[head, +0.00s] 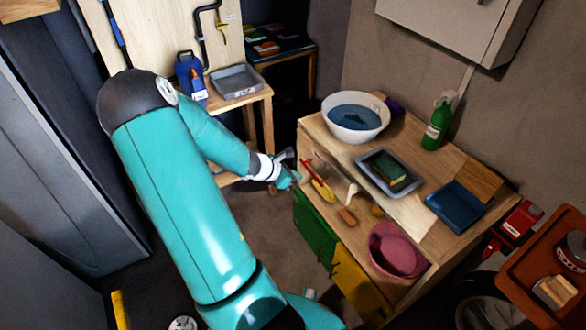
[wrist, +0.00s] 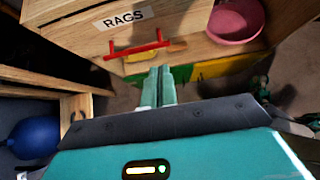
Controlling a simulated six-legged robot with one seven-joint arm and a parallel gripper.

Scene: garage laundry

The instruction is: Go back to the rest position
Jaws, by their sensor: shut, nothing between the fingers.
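My gripper (head: 290,179) is shut and empty. In the head view it hangs in front of the left end of the wooden cabinet (head: 450,160), close to a red handle (head: 316,176). In the wrist view the closed teal fingers (wrist: 158,86) point at the wooden front labelled RAGS (wrist: 124,17). The red bar handle (wrist: 137,50) there lies just beyond the fingertips, with a visible gap. My teal arm reaches across the head view from the lower middle and bends at a dark joint at upper left.
A white basin (head: 355,117), grey tray (head: 388,172), green bottle (head: 437,124) and blue box (head: 456,205) stand on the cabinet. A pink bowl (head: 398,250) sits lower, above green (head: 315,228) and yellow panels. A workbench (head: 240,98) stands behind. Floor shows between bench and cabinet.

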